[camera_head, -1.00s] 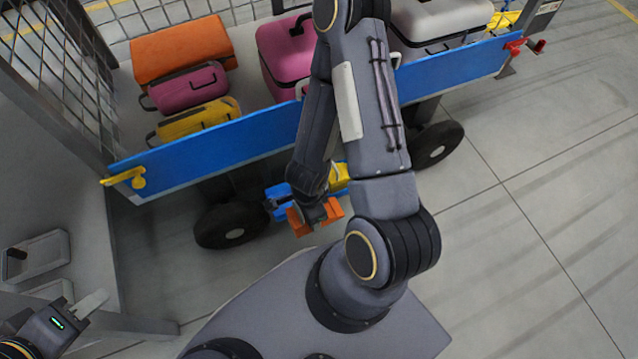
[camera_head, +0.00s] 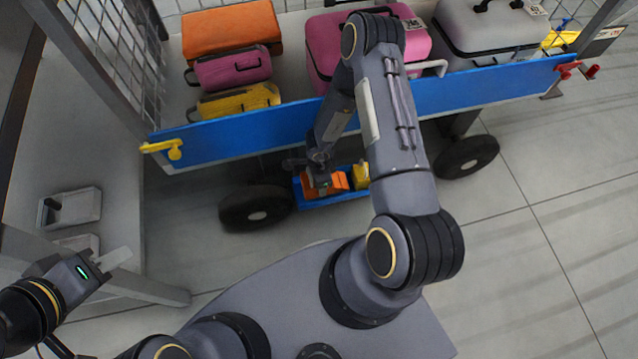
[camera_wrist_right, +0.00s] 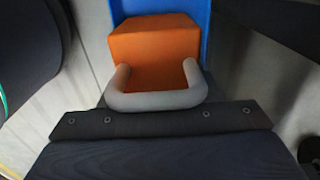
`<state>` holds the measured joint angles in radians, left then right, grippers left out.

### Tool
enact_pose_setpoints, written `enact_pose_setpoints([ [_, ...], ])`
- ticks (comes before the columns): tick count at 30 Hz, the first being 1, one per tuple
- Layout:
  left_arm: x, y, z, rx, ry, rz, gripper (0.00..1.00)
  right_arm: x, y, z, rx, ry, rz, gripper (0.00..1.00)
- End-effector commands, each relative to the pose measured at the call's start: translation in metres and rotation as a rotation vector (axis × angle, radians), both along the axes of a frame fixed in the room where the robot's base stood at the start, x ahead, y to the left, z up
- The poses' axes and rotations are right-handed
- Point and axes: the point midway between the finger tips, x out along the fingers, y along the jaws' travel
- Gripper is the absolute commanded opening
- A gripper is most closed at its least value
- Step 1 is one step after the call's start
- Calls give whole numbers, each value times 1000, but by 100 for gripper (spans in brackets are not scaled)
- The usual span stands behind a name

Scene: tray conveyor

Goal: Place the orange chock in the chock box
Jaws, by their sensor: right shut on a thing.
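The orange chock (camera_head: 339,181) is at the low blue chock box (camera_head: 312,202), beside a yellow chock (camera_head: 361,176). In the right wrist view the orange chock (camera_wrist_right: 155,45) has a grey handle, and the blue of the box (camera_wrist_right: 205,18) shows behind and beside it. I cannot tell whether the chock touches the box floor. My right gripper (camera_head: 322,184) is shut on the orange chock; its fingertips are mostly hidden. My left gripper (camera_head: 112,262) is empty at the lower left, far from the box; its finger gap is not clear.
A cart with a blue side rail (camera_head: 235,136) stands over the box, loaded with several cases. Its black wheels (camera_head: 257,208) flank the box. A grey shelf frame (camera_head: 150,288) stands at the left. The floor at the right is clear.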

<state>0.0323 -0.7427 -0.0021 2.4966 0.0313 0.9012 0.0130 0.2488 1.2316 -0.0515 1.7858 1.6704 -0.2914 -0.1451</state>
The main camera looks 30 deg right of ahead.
Motion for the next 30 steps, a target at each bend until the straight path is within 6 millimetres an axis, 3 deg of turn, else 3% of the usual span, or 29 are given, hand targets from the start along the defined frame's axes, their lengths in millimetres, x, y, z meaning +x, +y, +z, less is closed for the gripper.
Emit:
enact_pose_setpoints([
  [9, 0, 0, -18, 0, 0, 0, 34, 5, -1, -36, 1, 1, 0, 17],
  [20, 0, 0, -17, 0, 0, 0, 34, 5, -1, -39, 1, 0, -1, 17],
  [21, 0, 0, -17, 0, 0, 0, 34, 5, -1, -38, 1, 1, -1, 63],
  [22, 0, 0, -17, 0, 0, 0, 34, 5, -1, -38, 1, 1, -1, 67],
  [30, 0, 0, -16, 0, 0, 0, 34, 5, -1, -37, 1, 1, 0, 67],
])
